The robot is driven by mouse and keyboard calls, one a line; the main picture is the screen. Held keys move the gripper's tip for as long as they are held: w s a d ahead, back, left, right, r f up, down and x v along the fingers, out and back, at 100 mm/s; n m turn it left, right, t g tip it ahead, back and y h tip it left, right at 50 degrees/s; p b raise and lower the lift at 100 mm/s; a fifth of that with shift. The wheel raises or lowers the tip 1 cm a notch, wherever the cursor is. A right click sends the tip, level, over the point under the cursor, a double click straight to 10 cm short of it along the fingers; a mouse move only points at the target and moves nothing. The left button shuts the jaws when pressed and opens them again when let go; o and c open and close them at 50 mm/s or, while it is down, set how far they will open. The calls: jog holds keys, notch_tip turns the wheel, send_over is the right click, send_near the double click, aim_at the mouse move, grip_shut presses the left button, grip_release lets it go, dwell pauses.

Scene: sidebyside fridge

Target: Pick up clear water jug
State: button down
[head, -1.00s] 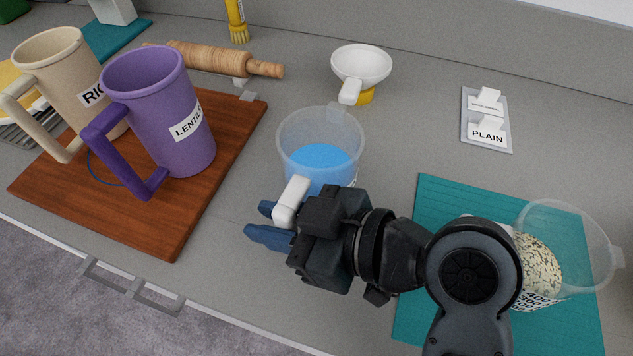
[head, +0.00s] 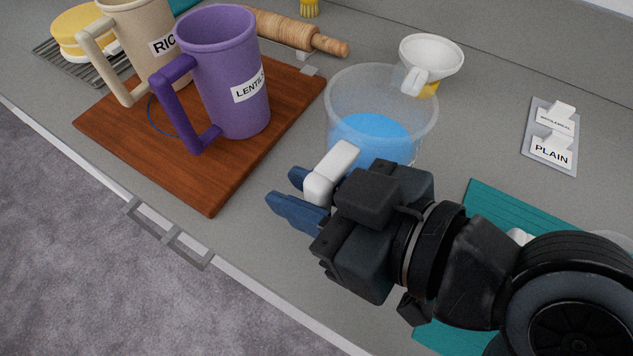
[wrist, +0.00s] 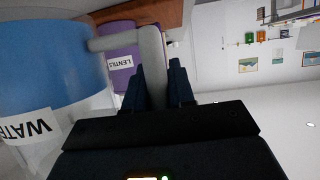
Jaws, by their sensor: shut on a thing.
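The clear water jug (head: 382,92) holds blue liquid and has a pale handle (head: 331,172) on its near side. My gripper (head: 305,192) is shut on that handle, with its dark blue fingers on both sides of it. In the wrist view, the jug (wrist: 50,62) fills the left side and its label reads WATER. The handle passes between my fingertips (wrist: 156,82) there. The jug's base is hidden behind my gripper in the head view, so its height above the counter is hard to judge.
A wooden board (head: 185,180) with a purple LENTILS mug (head: 222,75) and a cream mug (head: 135,45) is left of the jug. A white funnel (head: 432,55) is close behind it. PLAIN tags (head: 552,135) and a teal mat (head: 505,215) are right.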

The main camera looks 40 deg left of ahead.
jog(key=s+d+r+p, duration=0.3)
jog(key=s+r+p, duration=0.2)
jog(key=s, duration=0.3)
jog(key=shift+r, duration=0.2)
